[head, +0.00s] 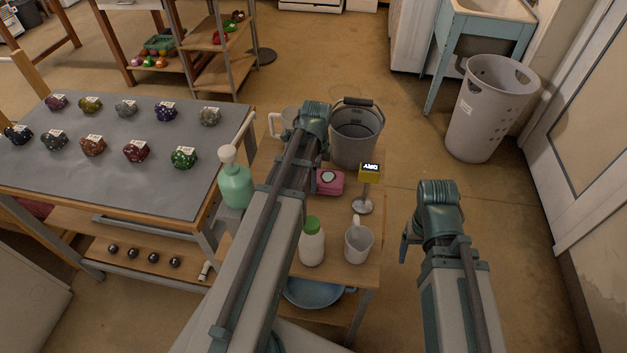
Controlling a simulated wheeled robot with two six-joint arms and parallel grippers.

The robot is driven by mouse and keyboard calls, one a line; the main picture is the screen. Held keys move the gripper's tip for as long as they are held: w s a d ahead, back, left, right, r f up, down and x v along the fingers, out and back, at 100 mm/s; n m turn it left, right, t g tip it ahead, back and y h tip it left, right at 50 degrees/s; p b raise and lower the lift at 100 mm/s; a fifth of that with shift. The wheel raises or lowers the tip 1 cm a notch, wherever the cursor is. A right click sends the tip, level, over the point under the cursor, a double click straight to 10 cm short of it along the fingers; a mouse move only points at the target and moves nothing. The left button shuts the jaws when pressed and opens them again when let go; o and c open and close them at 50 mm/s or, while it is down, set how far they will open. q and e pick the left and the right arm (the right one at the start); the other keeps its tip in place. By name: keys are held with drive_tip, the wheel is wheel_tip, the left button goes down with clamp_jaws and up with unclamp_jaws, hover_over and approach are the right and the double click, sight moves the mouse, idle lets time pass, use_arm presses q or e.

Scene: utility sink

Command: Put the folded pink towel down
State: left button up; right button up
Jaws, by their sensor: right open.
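The folded pink towel (326,188) lies on the small wooden table in the head view, just left of a sign reading DRY. A small pale round patch with a dark rim shows on its top. My left arm passes over the table, and its end is above and to the left of the towel. The left jaws are hidden from this view. My right gripper (406,242) is open and points down, right of the table edge and apart from the towel. Nothing shows in it.
A grey table (75,180) with several rocks stands left.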

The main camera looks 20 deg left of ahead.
use_arm(q)
drive_tip(key=c, duration=0.5)
wheel_tip(320, 180, up, 10)
drive_tip(key=p, duration=1)
drive_tip(key=shift+c, duration=0.2)
